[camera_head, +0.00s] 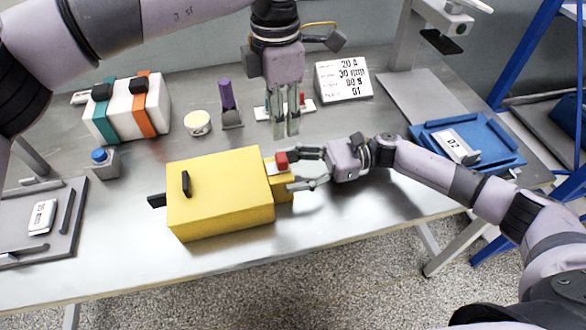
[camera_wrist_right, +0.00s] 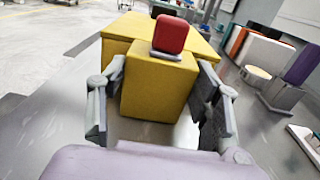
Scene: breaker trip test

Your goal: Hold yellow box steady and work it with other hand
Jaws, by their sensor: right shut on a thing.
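The yellow box (camera_head: 220,195) lies on the metal table, with a black handle (camera_head: 186,184) on top and a black stub at its left end. A smaller yellow block with a red rocker (camera_head: 281,158) juts from its right end. My right gripper (camera_head: 290,172) comes from the right with its fingers on either side of this block, shut on it. In the right wrist view the red rocker (camera_wrist_right: 170,34) stands upright above the block, between the fingers. My left gripper (camera_head: 286,130) points down behind the box's right end, apart from it; its finger gap is unclear.
Behind are a strapped white case (camera_head: 122,125), a round tub (camera_head: 197,123), a purple-topped stand (camera_head: 227,95) and a printed sign (camera_head: 343,82). A blue button box (camera_head: 100,158) and grey tray (camera_head: 25,250) are left. A blue tray (camera_head: 490,145) is right.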

